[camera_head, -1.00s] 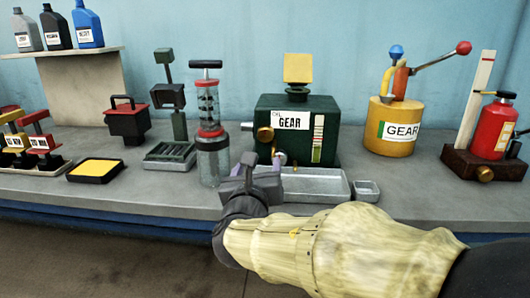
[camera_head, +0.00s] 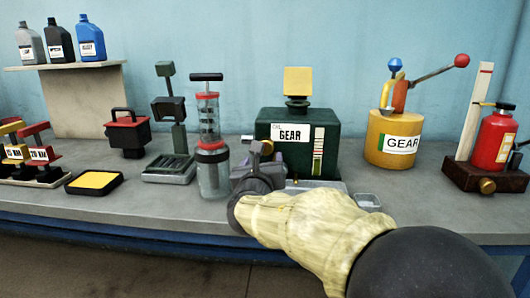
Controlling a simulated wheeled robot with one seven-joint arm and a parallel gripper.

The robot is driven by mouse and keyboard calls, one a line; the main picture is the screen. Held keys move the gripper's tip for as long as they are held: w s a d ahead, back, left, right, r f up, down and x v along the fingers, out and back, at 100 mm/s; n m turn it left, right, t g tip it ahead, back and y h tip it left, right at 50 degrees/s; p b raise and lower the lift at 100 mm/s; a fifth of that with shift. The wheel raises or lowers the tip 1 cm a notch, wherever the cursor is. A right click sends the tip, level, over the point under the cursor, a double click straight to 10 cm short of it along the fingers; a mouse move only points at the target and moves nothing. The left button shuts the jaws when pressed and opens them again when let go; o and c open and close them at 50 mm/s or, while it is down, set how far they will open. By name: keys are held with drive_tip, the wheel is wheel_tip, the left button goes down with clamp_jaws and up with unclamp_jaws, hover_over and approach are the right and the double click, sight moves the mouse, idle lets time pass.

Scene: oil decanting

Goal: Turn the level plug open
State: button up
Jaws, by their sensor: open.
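The dark green box labelled GEAR (camera_head: 318,132) stands on the bench with a yellow square top. A brass round fitting (camera_head: 267,147), which looks like the level plug, shows at its left front side. My gripper (camera_head: 258,158) is open, right at this fitting in the picture, and covers the lower left part of the box. I cannot tell whether the fingers touch the fitting. The fitting's turned position cannot be made out.
A clear pump cylinder with red bands (camera_head: 212,165) stands close left of my gripper. A metal tray (camera_head: 318,185) lies in front of the box, partly hidden by my arm. A small dish (camera_head: 368,201) and a yellow GEAR can (camera_head: 392,138) are to the right.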

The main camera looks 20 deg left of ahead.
sight(265, 150)
drive_tip(key=x, duration=0.8)
drive_tip(key=shift+c, duration=0.5)
drive_tip(key=c, duration=0.9)
